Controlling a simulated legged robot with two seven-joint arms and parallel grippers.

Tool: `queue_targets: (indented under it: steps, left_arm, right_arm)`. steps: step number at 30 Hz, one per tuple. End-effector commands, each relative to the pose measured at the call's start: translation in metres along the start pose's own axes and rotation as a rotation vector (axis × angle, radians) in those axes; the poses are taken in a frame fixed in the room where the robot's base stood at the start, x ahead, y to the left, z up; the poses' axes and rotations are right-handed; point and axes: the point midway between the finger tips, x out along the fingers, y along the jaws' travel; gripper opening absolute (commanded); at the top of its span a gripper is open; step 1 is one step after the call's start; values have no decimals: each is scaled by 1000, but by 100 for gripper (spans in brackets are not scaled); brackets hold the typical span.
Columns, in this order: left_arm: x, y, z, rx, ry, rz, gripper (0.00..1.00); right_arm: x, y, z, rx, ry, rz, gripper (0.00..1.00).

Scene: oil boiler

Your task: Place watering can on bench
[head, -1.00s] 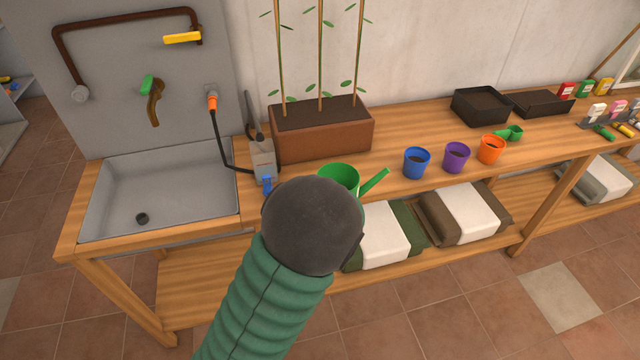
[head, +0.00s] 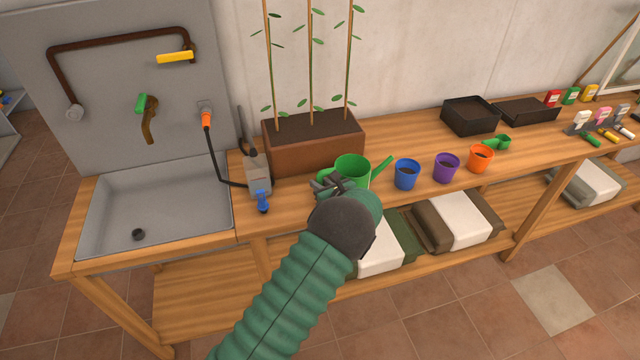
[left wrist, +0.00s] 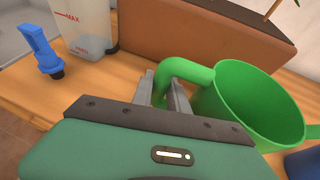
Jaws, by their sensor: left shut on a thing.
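The green watering can (head: 352,168) is upright over the front part of the wooden bench (head: 300,207), in front of the brown planter. Its spout points right. I cannot tell whether its base touches the bench, as my arm hides part of it. My left gripper (head: 328,184) is shut on the can's handle. In the left wrist view the two fingers of the gripper (left wrist: 166,92) close around the green handle, and the can (left wrist: 250,105) opens upward at the right. My right gripper is not in view.
A brown planter (head: 315,145) with staked plants stands behind the can. A sprayer (head: 258,175) with a blue nozzle is to its left. Blue (head: 407,174), purple (head: 446,168) and orange (head: 481,158) pots stand to its right. A sink (head: 155,205) fills the left end.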

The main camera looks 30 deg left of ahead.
Motion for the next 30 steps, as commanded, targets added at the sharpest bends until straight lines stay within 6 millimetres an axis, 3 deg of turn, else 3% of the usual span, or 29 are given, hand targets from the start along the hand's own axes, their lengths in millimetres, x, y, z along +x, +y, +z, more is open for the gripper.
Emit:
queue_targets:
  steps: [5,6,11,22,30]
  left_arm:
    - [1,0,-2,-2,-2,-1,0]
    - [1,0,-2,-2,-1,-1,22]
    - [1,0,-2,-2,-2,-1,41]
    - [-7,-2,-2,-3,-2,-4,41]
    - [-72,-2,-2,-1,-1,-7,41]
  right_arm:
    - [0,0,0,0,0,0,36]
    - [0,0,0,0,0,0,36]
    - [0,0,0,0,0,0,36]
    - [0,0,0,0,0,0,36]
    - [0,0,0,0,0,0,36]
